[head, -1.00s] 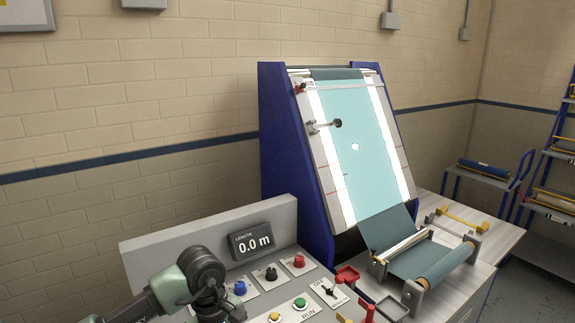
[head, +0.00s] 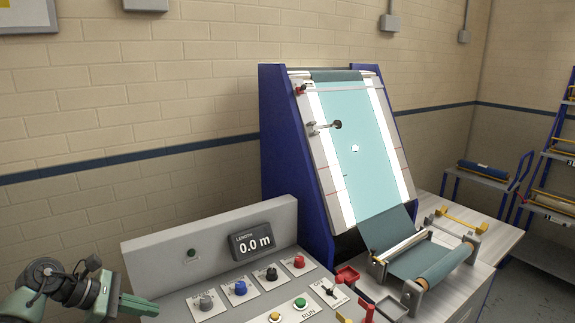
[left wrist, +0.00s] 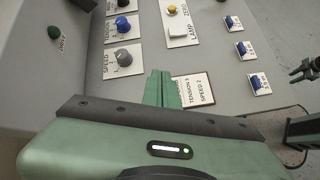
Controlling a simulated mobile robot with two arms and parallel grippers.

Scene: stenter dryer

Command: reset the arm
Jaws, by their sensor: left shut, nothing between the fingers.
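My left gripper (head: 148,306) is at the lower left of the head view, its green fingers pointing right, left of the control panel's knobs. It is shut and empty. In the left wrist view its closed fingers (left wrist: 160,86) lie side by side over the panel, next to a card (left wrist: 196,90) that reads tension 3, speed 2.
The sloping panel (head: 180,297) carries a grey knob (head: 206,303), a blue knob (head: 240,288), a black knob (head: 271,274) and a red knob (head: 299,262). The length display (head: 252,242) reads 0.0 m. The lit fabric frame (head: 350,150) stands behind.

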